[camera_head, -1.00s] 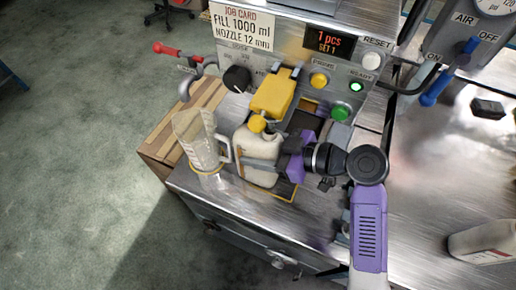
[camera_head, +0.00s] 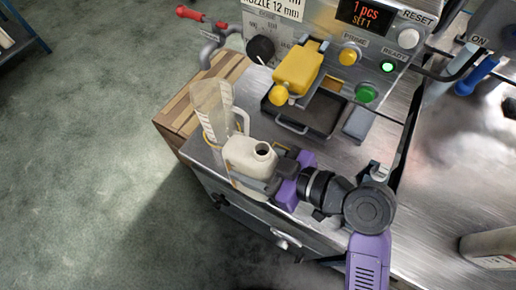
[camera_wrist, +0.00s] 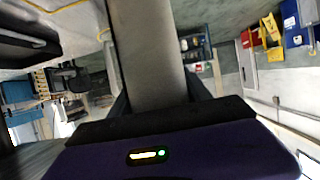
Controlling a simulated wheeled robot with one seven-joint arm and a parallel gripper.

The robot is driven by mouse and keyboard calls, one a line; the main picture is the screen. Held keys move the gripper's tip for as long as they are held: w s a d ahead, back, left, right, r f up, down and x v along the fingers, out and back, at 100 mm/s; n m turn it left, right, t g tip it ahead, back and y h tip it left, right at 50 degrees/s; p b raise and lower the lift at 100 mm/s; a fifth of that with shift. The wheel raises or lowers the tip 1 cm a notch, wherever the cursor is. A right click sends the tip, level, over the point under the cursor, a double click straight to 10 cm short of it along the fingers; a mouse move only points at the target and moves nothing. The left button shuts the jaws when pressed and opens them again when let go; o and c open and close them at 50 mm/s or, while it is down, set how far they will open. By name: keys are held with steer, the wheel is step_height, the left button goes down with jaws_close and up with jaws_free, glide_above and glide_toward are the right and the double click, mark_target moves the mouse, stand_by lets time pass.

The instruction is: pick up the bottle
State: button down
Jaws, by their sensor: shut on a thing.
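The bottle (camera_head: 246,154) is cream-coloured with an open dark mouth at its top. It is at the front edge of the machine's steel top in the head view, a little tilted. My gripper (camera_head: 262,184) is shut on the bottle's lower body from the right. In the wrist view a grey-brown surface (camera_wrist: 149,60), probably the bottle's side, fills the middle between the fingers. Whether the bottle's base touches the steel is hidden by my gripper.
A clear measuring jug (camera_head: 212,110) stands close behind and left of the bottle. The yellow nozzle head (camera_head: 297,68) overhangs a dark drip tray (camera_head: 303,112) behind. Another pale bottle (camera_head: 488,245) lies at right.

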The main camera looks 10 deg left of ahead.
steer(key=s+a, duration=0.2)
steer(key=s, duration=0.4)
steer(key=shift+s+a+b, duration=0.2)
steer(key=shift+s+b, duration=0.05)
steer(key=shift+b, duration=0.2)
steer(key=shift+s+r, duration=0.1)
